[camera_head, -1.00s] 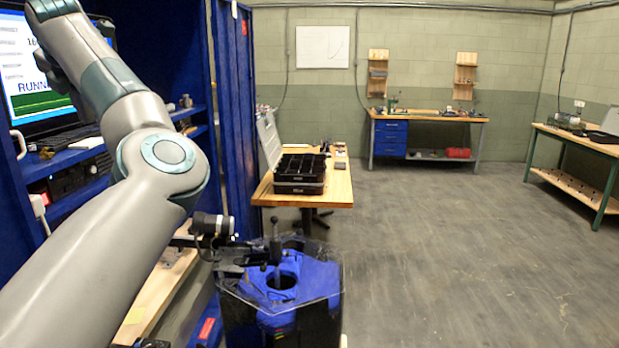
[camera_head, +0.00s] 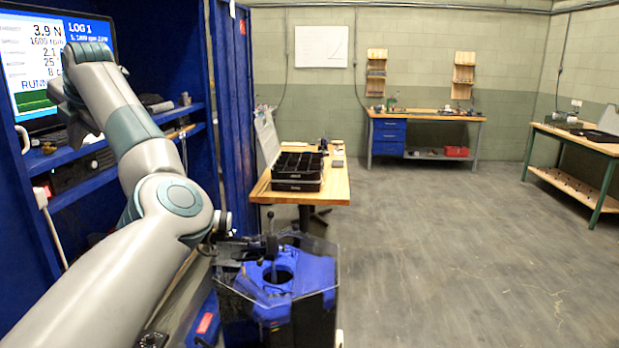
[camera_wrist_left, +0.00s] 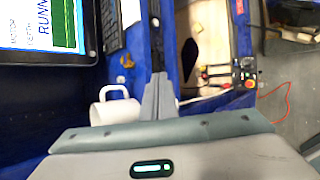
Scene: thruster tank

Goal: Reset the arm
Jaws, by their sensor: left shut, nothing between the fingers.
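My right gripper is not in view.
The monitor (camera_head: 35,75) and blue cabinet (camera_head: 228,110) stand close to the arm. A clear-walled tank with a blue top (camera_head: 315,270) stands below the elbow. A black organizer (camera_head: 297,172) sits on a wooden table behind. The floor at right is clear.

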